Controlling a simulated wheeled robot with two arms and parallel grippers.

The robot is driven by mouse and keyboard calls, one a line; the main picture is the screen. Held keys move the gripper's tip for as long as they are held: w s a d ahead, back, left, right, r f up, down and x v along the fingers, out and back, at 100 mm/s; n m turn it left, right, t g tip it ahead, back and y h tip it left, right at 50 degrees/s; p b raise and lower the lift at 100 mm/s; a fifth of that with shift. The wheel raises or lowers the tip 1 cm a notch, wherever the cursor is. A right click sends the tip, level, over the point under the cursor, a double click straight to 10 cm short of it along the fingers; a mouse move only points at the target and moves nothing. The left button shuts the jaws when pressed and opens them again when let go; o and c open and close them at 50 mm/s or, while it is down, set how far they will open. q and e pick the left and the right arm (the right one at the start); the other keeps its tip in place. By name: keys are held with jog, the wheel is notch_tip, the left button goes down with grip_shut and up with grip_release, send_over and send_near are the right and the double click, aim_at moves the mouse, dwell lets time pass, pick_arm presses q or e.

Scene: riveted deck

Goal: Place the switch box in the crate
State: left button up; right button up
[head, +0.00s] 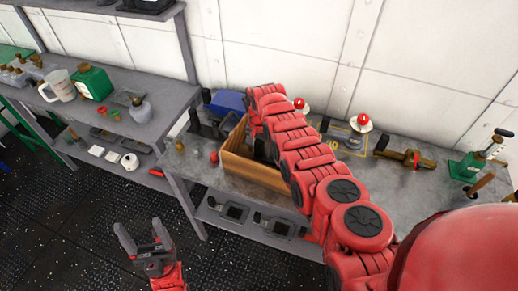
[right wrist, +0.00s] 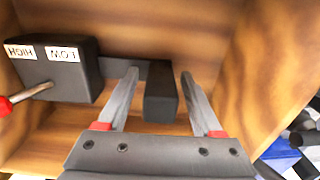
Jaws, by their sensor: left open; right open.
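The wooden crate (head: 262,174) stands on the grey bench in the head view; its inner wall (right wrist: 170,25) fills much of the right wrist view. A dark switch box (right wrist: 55,72) with HIGH and LOW labels and a red-tipped lever lies inside it, left of my right gripper. My right gripper (right wrist: 159,76) is open inside the crate, its fingers on either side of a dark block (right wrist: 161,95). I cannot tell whether the block touches them or belongs to the switch box. In the head view my right arm hides most of the crate's inside. My left gripper (head: 143,232) is open and empty, low over the floor.
A blue bin (head: 226,102) sits behind the crate. Red-topped lamps (head: 360,123), a brass valve (head: 405,157) and a green device (head: 468,166) stand farther right on the bench. A left bench holds a jug (head: 60,86) and a green can (head: 93,82). A wall closes the back.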

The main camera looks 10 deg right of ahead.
jog(key=shift+w+r, duration=0.1)
jog(key=shift+r, duration=0.4)
notch_tip(320, 180, up, 8)
jog(key=b, duration=0.2)
jog(key=shift+r+b, duration=0.25)
jog(key=shift+b, duration=0.05)
jog(key=shift+r+p, duration=0.45)
jog(key=shift+r, duration=0.95)
